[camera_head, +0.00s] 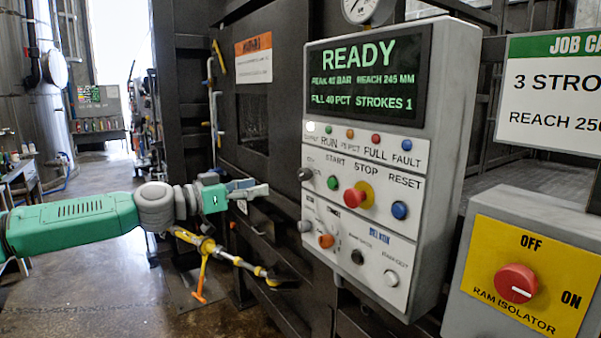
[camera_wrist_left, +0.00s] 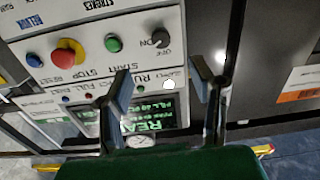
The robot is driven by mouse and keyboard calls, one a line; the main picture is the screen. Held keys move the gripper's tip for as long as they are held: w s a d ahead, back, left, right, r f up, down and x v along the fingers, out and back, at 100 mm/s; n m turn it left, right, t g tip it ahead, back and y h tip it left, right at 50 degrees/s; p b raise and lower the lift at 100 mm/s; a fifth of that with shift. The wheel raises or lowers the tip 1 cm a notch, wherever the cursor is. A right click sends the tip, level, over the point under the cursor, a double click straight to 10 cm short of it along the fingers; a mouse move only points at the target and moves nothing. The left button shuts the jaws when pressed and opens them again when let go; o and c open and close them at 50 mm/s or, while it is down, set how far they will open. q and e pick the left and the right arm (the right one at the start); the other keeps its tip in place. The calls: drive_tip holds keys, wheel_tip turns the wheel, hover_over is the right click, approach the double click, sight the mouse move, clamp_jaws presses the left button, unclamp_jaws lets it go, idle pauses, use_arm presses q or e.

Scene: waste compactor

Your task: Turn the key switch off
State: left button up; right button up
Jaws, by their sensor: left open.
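The control box (camera_head: 433,145) has a grey-white front with a lit screen reading READY. A dark knob (camera_head: 305,174) sits at the left end of its START/STOP row and appears to be the key switch. The knob also shows in the left wrist view (camera_wrist_left: 160,38), beside the word OFF; its exact setting is hard to read. My left gripper (camera_head: 262,188) is to the left of the box, apart from the knob, with nothing between its fingers. In the left wrist view the open fingers (camera_wrist_left: 159,78) are spread below the knob. My right gripper is not in view.
A green button (camera_head: 333,182), a red stop button (camera_head: 354,198) on yellow and a blue button (camera_head: 399,210) share the knob's row. More controls lie below. A yellow isolator panel (camera_head: 530,262) with a red knob stands at right. Yellow-handled tools (camera_head: 225,254) hang below my left gripper.

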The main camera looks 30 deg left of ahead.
use_arm(q)
drive_tip(key=b, duration=0.7)
approach(300, 176)
drive_tip(key=x, duration=0.4)
drive_tip(key=b+x, duration=0.2)
drive_tip(key=x, duration=0.1)
drive_tip(key=b+x, duration=0.1)
drive_tip(key=x, duration=0.1)
drive_tip(key=shift+w+f, duration=0.25)
drive_tip(key=shift+f, duration=0.05)
drive_tip(key=shift+w+d+r+b, duration=0.2)
drive_tip(key=shift+w+d+b, duration=0.1)
drive_tip(key=shift+w, duration=0.2)
clamp_jaws()
